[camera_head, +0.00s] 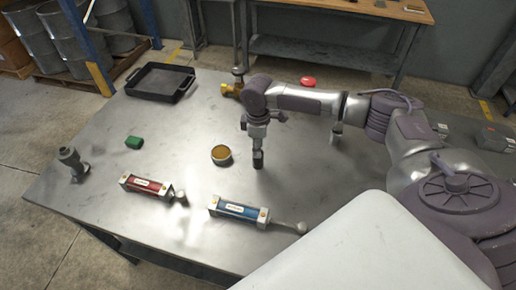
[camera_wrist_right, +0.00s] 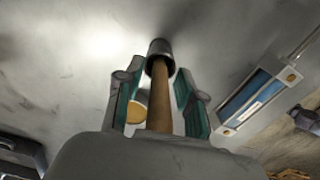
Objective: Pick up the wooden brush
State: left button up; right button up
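The wooden brush shows in the right wrist view as a brown wooden handle (camera_wrist_right: 158,100) with a dark grey round end (camera_wrist_right: 159,48). In the head view its dark lower end (camera_head: 258,159) shows under my right gripper (camera_head: 258,142), and it looks upright at the table. In the wrist view my right gripper (camera_wrist_right: 160,98) has its green-padded fingers on either side of the handle, with narrow gaps visible between pads and wood. The near end of the handle is hidden by the gripper body. My left gripper is not in view.
On the metal table (camera_head: 200,135) a round orange-topped tin (camera_head: 221,154) stands left of the brush. Blue (camera_head: 238,211) and red (camera_head: 147,186) cylinders lie in front. A green block (camera_head: 134,142), black tray (camera_head: 160,81), yellow fitting (camera_head: 230,89) and red item (camera_head: 308,81) lie farther off.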

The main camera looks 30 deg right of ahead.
grip_shut()
jog(key=shift+r, duration=0.1)
